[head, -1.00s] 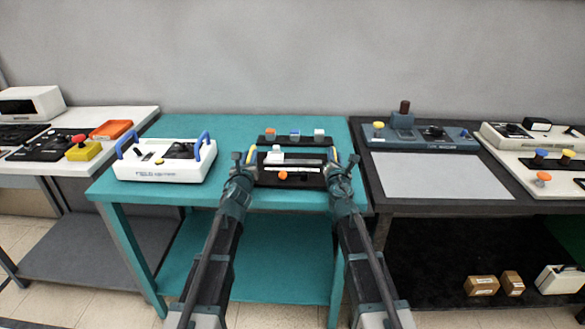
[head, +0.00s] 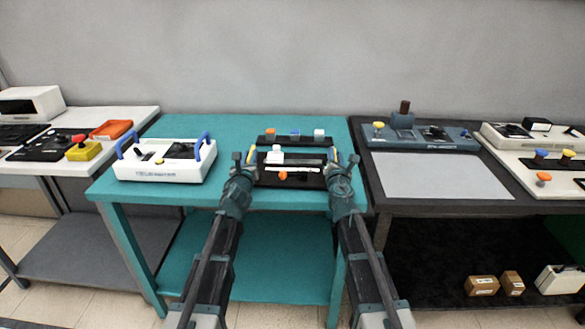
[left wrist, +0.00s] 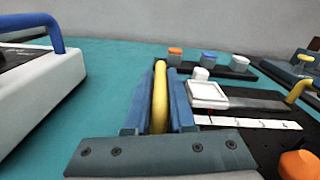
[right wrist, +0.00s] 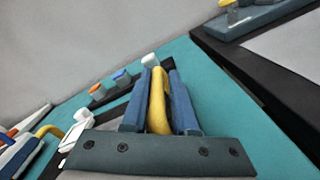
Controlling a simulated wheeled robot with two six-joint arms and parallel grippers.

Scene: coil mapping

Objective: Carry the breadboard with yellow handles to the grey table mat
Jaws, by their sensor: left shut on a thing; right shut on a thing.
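The breadboard (head: 290,181) is a dark board with yellow handles, a white block and an orange knob, near the front of the teal table. My left gripper (head: 246,160) is shut on its left yellow handle (left wrist: 160,92). My right gripper (head: 343,160) is shut on its right yellow handle (right wrist: 158,105). I cannot tell whether the board touches the table. The grey mat (head: 440,176) lies flat and bare on the dark table to the right.
A white device with blue handles (head: 165,162) stands left on the teal table (head: 230,125). A dark strip with coloured knobs (head: 293,137) lies behind the breadboard. A blue-grey device (head: 425,139) stands behind the mat. A gap separates the teal and dark tables.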

